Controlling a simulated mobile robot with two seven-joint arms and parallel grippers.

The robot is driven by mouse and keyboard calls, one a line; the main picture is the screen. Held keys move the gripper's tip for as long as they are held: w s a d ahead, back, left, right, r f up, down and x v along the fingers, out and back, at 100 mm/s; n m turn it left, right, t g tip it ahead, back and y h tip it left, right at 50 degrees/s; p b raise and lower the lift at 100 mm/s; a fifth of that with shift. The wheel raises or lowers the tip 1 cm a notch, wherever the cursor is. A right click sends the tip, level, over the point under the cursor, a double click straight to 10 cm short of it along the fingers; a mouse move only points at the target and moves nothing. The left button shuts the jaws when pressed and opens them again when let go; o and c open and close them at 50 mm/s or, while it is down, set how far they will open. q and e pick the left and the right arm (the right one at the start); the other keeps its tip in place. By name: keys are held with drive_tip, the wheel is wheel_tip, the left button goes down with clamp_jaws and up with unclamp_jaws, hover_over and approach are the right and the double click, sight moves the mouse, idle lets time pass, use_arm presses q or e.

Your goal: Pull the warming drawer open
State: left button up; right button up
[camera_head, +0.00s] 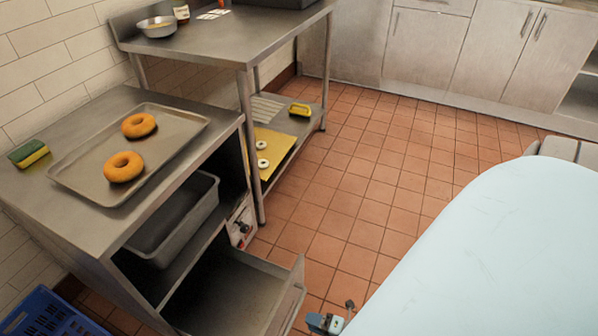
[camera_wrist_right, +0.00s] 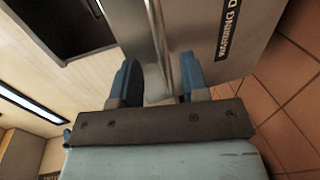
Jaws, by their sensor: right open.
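The warming drawer (camera_head: 232,292) is a grey metal drawer low in the steel counter. In the head view it stands pulled out, with its empty inside showing and its front panel at the right. In the right wrist view its front (camera_wrist_right: 205,30) carries a dark label reading "WARMING D", partly cut off. My right gripper (camera_wrist_right: 158,75) is open, its blue fingers on either side of the drawer's bar handle (camera_wrist_right: 157,35). Contact cannot be told. The right gripper (camera_head: 332,318) also shows at the bottom of the head view, near the drawer front. My left gripper is out of view.
A tray (camera_head: 75,178) with two bagels and a sponge (camera_head: 28,153) are on the counter. A deep grey pan (camera_head: 165,243) sits on the shelf above the drawer. A blue crate (camera_head: 50,315) is at bottom left.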

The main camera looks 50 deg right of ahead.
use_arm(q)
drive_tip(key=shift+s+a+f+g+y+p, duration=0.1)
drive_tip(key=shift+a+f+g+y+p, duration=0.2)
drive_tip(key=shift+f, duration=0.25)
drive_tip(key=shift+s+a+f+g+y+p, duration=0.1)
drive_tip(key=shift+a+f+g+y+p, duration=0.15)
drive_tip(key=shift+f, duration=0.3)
use_arm(e)
drive_tip(key=v, duration=0.7)
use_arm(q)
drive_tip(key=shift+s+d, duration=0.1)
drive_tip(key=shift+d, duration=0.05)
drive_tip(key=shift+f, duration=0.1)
use_arm(e)
drive_tip(key=shift+f, duration=0.1)
